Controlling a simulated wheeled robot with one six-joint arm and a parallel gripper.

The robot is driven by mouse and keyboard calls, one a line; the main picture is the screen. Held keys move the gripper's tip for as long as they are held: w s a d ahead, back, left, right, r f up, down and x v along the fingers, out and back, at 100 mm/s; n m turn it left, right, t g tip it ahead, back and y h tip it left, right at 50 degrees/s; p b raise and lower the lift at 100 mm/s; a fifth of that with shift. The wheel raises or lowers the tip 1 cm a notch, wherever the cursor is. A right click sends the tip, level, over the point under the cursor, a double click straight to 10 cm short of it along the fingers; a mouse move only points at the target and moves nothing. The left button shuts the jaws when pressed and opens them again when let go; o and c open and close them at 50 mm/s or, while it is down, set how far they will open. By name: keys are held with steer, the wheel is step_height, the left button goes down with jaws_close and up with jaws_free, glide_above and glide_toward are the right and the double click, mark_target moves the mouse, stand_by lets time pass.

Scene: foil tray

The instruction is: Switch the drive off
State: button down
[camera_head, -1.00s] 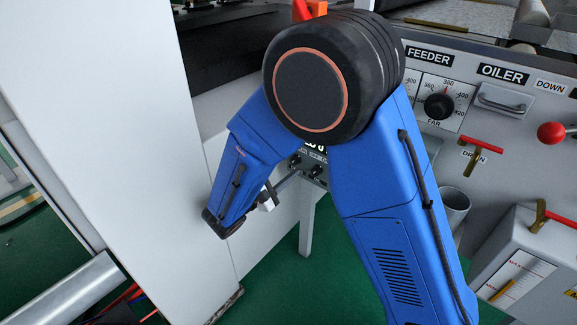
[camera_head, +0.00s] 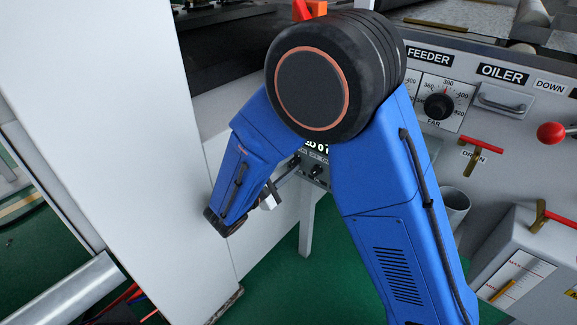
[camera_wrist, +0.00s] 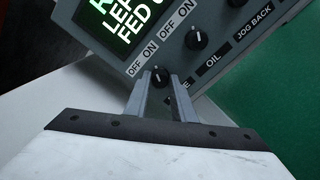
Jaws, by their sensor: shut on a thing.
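The nearest knob (camera_wrist: 160,73) sits at my fingertips, beside the left OFF and ON labels. Its pale mark shows, but I cannot tell for sure which label it points to. My gripper (camera_wrist: 159,84) is shut on this knob, one finger on each side. In the head view, my gripper (camera_head: 283,182) reaches the panel (camera_head: 313,168), mostly covered by my arm.
A second selector knob (camera_wrist: 196,38) with OFF and ON labels is close to the right. OIL and JOG BACK labels lie beyond. In the head view, a white cabinet panel (camera_head: 110,120) stands left of my arm; red handles (camera_head: 481,144) and a dial (camera_head: 438,105) are at right.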

steer(key=n, duration=0.5)
steer(key=shift+n, duration=0.3)
steer(key=n, duration=0.5)
steer(key=shift+n, duration=0.3)
steer(key=c, duration=1.5)
jaws_free()
steer(key=shift+s+a, duration=0.1)
steer(key=v, duration=1.7)
steer(key=shift+s+a+f, duration=0.1)
